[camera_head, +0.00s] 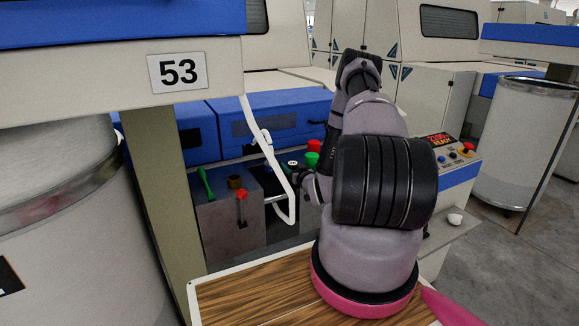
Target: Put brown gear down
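My arm rises in the middle of the picture and reaches toward the machine. What looks like my gripper (298,178) is a small dark shape left of the arm's big black joint, close to the grey boxes. Its fingers are mostly hidden or too small to read, and I cannot tell whether it holds anything.
A white bent bar (260,140) hangs in front. Red and green knobs (313,152) stand beside my arm. A control panel (448,150) is at right. Large cans stand at both sides.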

